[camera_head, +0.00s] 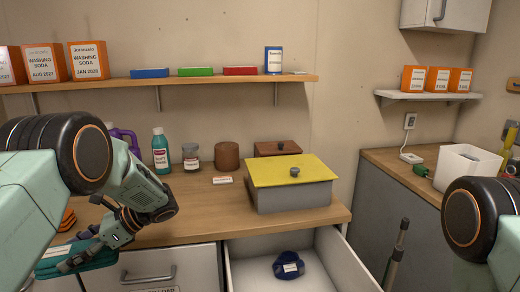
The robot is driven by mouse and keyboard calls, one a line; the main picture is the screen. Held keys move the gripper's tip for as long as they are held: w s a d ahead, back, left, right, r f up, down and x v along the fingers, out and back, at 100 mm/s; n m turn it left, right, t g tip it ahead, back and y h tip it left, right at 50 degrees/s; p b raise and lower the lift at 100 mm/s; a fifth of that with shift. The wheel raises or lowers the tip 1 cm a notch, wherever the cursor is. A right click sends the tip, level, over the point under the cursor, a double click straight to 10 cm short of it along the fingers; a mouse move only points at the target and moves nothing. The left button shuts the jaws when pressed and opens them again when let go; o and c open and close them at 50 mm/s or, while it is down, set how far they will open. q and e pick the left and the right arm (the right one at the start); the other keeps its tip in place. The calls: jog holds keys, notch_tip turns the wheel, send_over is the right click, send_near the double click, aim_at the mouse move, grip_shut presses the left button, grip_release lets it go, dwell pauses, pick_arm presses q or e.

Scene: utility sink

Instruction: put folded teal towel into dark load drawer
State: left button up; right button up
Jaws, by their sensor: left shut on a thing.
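My left gripper (80,248) is shut on the folded teal towel (103,259) at the lower left. The towel is in front of the counter's left part, and the gripper hides some of it. An open white drawer (341,262) is at the bottom centre, with a dark blue folded item (288,265) carrying a white label inside. The open drawer's front label is out of view. The towel is left of this drawer, apart from it. My right arm's joint shows at the right edge, but its gripper is out of view.
A closed drawer (195,266) with a partly readable "LOAD" label is left of the open one. On the counter stand a grey box with a yellow lid (291,185), a teal bottle (161,152), a jar (191,158) and a brown canister (227,156).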

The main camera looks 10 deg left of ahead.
pick_arm(q)
jog(key=s+d+f+n+g+h, duration=0.4)
jog(key=s+d+n+h, duration=0.1)
jog(key=d, duration=0.2)
jog(key=s+d+f+n+g+h, duration=0.3)
jog(key=s+d+f+n+h, duration=0.15)
jog(key=d+n, duration=0.2)
jog(key=w+d+r+n+t+h, duration=0.1)
jog(key=d+r+n+t+h, duration=0.2)
jog(key=d+n+t+h, duration=0.3)
jog(key=w+d+r+n+t+h, duration=0.1)
jog(key=d+r+n+t+h, duration=0.3)
jog(key=n+t, duration=1.1)
jog(key=shift+w+d+n+h, duration=0.4)
jog(key=shift+d+n+h, duration=1.35)
jog(key=shift+d+n, duration=0.75)
jog(key=shift+s+d, duration=0.1)
jog(key=shift+r, duration=0.15)
